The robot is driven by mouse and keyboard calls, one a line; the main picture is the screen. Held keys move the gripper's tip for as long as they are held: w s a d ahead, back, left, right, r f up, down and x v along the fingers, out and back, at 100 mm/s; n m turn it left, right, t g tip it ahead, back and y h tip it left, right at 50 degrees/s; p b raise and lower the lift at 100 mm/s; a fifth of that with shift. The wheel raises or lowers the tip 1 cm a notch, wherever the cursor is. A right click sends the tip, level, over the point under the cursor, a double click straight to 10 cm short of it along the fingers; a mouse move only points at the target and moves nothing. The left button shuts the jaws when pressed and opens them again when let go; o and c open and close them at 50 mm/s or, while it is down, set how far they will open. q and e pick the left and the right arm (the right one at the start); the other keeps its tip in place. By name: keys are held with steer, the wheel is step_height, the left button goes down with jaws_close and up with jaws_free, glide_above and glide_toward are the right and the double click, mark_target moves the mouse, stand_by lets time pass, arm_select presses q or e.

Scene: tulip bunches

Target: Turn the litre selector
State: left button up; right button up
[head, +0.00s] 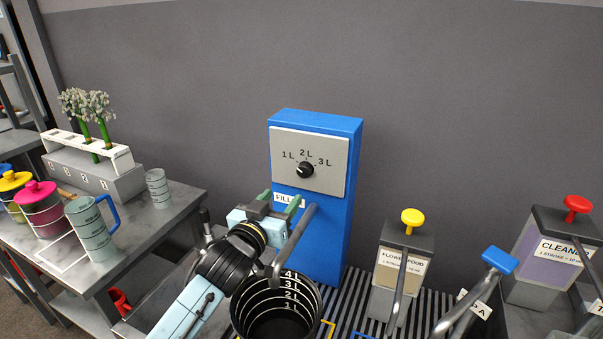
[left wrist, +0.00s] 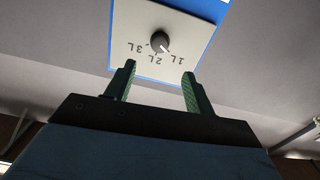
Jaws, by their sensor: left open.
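The litre selector (head: 306,170) is a black round knob on a pale plate (head: 331,150) marked 1 L, 2 L and 3 L, on the front of the blue filler (head: 352,200). In the left wrist view the knob (left wrist: 159,42) shows upside down, its white mark toward the 1 L label. My left gripper (head: 280,200), with green fingers, is open and empty. It is below and a little left of the knob in the head view, apart from it. In the left wrist view the knob lies beyond the gap between the fingertips (left wrist: 158,70). My right gripper is not in view.
A metal spout (head: 292,240) and a black graduated bucket (head: 277,310) are close to my left arm. Pump dispensers with yellow (head: 412,217), blue (head: 500,260) and red (head: 577,204) knobs stand right. A left table holds jugs and a flower rack (head: 95,172).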

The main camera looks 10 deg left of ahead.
mark_target(303, 173)
arm_select(q)
steer(key=w, duration=0.3)
steer(key=w+d, duration=0.1)
steer(key=w, duration=0.2)
steer(key=w+d+b, duration=0.1)
steer(key=w, duration=0.2)
steer(key=shift+w, duration=0.35)
steer(key=shift+w+d, duration=0.1)
steer(key=shift+w, duration=0.6)
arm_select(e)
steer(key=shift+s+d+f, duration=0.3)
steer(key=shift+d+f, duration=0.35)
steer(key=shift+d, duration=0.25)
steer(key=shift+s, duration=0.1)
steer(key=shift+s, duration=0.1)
arm_select(q)
steer(key=shift+c, duration=0.7)
steer(key=c, duration=0.8)
steer(key=shift+c, duration=0.2)
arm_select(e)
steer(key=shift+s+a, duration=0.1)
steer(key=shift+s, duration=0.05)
